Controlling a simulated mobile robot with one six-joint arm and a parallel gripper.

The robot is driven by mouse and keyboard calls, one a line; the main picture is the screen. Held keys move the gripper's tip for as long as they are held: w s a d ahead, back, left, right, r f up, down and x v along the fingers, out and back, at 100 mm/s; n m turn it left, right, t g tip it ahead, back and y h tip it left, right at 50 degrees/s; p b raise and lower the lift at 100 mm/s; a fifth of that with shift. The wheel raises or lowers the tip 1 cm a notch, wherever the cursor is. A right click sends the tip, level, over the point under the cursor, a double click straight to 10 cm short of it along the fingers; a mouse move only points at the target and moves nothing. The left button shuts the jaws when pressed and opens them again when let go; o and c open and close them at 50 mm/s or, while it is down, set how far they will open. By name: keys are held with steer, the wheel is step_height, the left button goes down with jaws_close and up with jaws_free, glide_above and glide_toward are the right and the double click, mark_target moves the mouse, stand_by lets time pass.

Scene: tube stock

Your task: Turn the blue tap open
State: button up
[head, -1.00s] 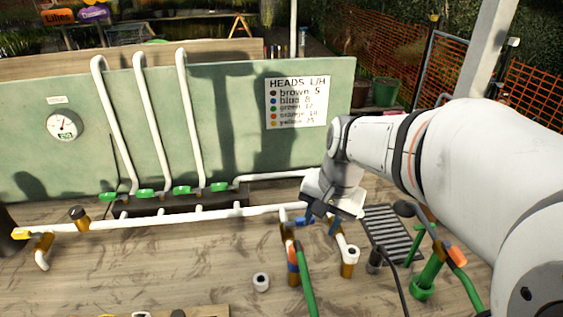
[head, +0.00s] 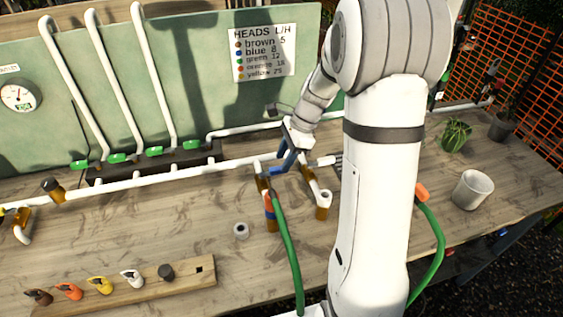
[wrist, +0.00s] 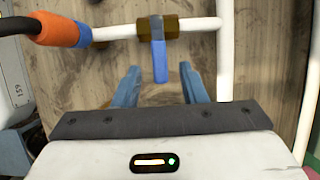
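The blue tap (wrist: 159,62) shows in the wrist view as a blue lever on a brass body (wrist: 158,28), set in a white pipe. The lever points from the pipe toward my gripper. My gripper (wrist: 160,70) is open; its blue fingers stand apart on either side of the lever's end, and I see no contact. In the head view my gripper (head: 284,163) is low over the bench at the brass fitting, and it partly hides the tap there. An orange and blue hose coupling (wrist: 60,30) sits left of the tap.
A green hose (head: 288,250) runs forward from the coupling. A white pipe (head: 175,171) crosses behind. A loose white fitting (head: 241,231) and a plank with coloured heads (head: 190,278) lie in front. A white pot (head: 473,190) stands right.

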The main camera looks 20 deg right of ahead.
mark_target(274, 171)
steer(key=shift+x, duration=1.35)
steer(key=shift+c, duration=0.6)
jaws_close()
